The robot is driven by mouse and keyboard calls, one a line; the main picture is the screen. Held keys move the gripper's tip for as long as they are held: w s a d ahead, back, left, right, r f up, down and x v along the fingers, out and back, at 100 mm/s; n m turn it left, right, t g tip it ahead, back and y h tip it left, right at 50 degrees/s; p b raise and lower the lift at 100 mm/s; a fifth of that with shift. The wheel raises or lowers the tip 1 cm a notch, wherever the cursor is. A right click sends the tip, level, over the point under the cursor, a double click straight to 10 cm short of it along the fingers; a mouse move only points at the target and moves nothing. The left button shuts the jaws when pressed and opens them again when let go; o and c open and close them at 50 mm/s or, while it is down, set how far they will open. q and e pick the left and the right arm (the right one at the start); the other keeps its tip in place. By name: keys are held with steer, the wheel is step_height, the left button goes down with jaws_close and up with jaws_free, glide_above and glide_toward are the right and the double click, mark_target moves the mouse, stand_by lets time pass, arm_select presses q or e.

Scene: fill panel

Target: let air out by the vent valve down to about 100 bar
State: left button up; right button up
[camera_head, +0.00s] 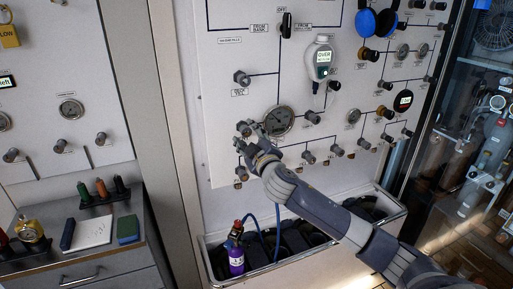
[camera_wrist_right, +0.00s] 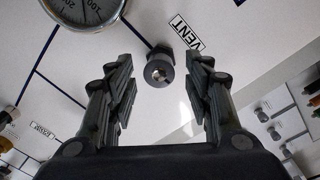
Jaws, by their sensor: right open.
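The vent valve (camera_wrist_right: 158,68) is a small dark round knob on the white panel, beside a label reading VENT (camera_wrist_right: 187,33). In the right wrist view it lies between and just beyond the fingertips of my open, empty right gripper (camera_wrist_right: 160,88). In the head view my right gripper (camera_head: 245,137) reaches up to the panel left of a round gauge (camera_head: 279,120), and the valve there is hard to tell from the fingers. The gauge also shows cut off in the right wrist view (camera_wrist_right: 85,8), with 100 visible; I cannot read its pressure surely. My left gripper is not in view.
Other knobs, such as one below (camera_head: 241,173) and one above (camera_head: 241,77), are close to the gripper. A purple bottle (camera_head: 236,261) with a blue hose stands in the trough (camera_head: 395,207) below. A drawer cabinet (camera_head: 105,262) stands at the left.

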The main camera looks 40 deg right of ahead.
steer(key=v, duration=0.9)
steer(key=shift+d, duration=0.1)
stand_by(7.0)
